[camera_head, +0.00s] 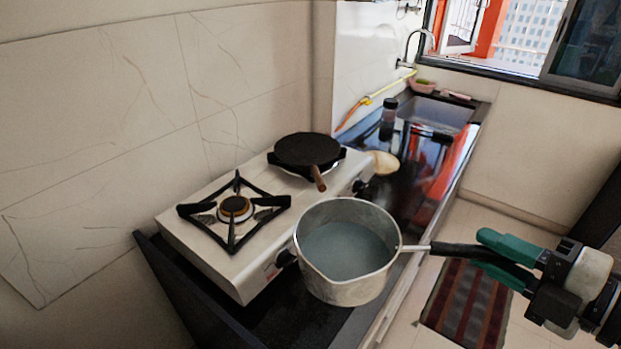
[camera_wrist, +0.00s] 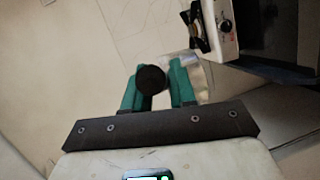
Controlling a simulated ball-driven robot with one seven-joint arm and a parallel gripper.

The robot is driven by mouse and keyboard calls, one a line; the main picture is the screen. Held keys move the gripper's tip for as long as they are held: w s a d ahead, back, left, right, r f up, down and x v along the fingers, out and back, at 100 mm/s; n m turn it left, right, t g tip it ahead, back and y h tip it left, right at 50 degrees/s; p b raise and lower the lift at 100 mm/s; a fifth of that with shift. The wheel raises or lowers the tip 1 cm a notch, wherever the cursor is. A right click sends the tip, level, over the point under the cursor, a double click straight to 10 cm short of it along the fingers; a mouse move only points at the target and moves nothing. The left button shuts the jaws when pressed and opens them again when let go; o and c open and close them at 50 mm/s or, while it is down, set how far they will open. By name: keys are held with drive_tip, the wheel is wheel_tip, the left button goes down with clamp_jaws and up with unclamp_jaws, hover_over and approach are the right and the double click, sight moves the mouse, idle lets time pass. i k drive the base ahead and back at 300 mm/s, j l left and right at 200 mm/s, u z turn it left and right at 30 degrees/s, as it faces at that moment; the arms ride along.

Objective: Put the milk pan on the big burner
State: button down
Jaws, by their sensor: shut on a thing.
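The milk pan (camera_head: 345,278) is a grey metal pot with a black handle, its inside showing blue-grey. My gripper (camera_head: 490,252) is shut on the handle's end, to the right of the pot. In the head view the pan appears in front of the stove's right front edge and the dark counter; its exact height is hard to tell. The big burner is on the white stove (camera_head: 215,263); an uncovered burner (camera_head: 235,210) with a black grate is at the left. In the wrist view the green fingers (camera_wrist: 160,88) hold the black handle (camera_wrist: 151,79), with the pot mostly hidden behind.
A dark flat pan (camera_head: 307,148) with a brown handle covers the stove's far burner. A round beige board (camera_head: 383,162) and a dark jar (camera_head: 389,110) are on the black counter (camera_head: 420,165). A tiled wall stands behind the stove. A striped mat (camera_head: 467,305) lies on the floor.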

sight(264, 204)
drive_tip(key=i+j, duration=0.7)
drive_tip(key=j, duration=0.15)
